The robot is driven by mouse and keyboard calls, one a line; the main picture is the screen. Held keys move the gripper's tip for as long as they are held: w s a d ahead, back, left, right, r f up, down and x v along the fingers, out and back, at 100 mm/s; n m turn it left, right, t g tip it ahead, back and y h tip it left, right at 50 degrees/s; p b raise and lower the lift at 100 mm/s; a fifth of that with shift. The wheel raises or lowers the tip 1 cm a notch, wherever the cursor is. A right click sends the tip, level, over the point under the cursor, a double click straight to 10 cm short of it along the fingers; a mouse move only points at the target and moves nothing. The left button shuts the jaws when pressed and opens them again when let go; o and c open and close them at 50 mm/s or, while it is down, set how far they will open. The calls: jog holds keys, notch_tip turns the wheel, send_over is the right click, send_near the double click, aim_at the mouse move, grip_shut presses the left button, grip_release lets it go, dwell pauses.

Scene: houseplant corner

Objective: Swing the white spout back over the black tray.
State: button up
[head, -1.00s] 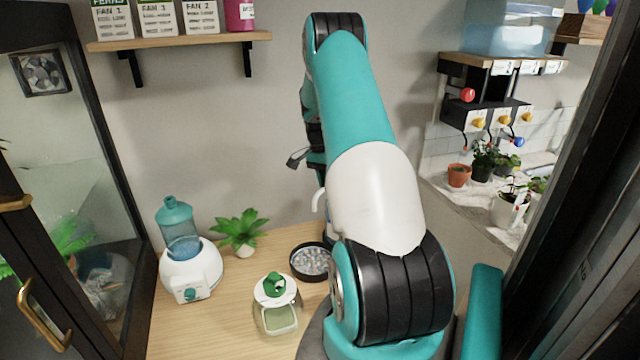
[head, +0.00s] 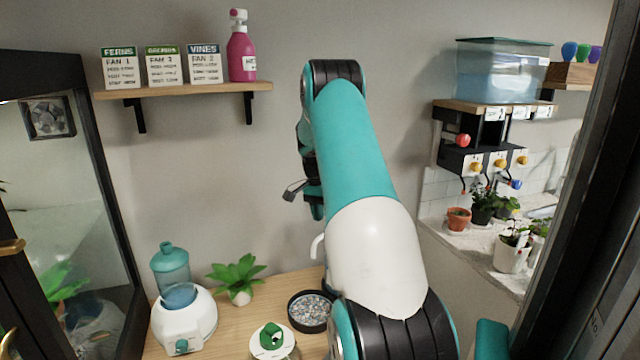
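The round black tray (head: 309,324) holds grey pebbles and sits on the wooden table, just left of my arm. A short white curved spout (head: 317,246) shows above and behind the tray, at the left edge of my arm. Its tip points down, and the rest of it is hidden behind the arm. My gripper (head: 293,190) shows only as a dark finger-like part poking out left of my arm, in front of the wall, higher in the picture than the spout. It appears apart from the spout. The arm hides most of the gripper, so its opening is not visible.
A white dispenser (head: 184,322) with a teal bottle, a green plant (head: 237,275) and a white-and-green container (head: 272,340) stand left of the tray. A wall shelf (head: 185,90) holds cards and a pink bottle. A glass cabinet (head: 62,200) is at left; potted plants (head: 482,205) are at right.

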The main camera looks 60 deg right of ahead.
notch_tip(320, 180, up, 14)
jog(key=w+p, duration=0.1)
jog(key=w, duration=0.1)
jog(key=shift+w+d, duration=0.35)
jog(key=shift+f, duration=0.15)
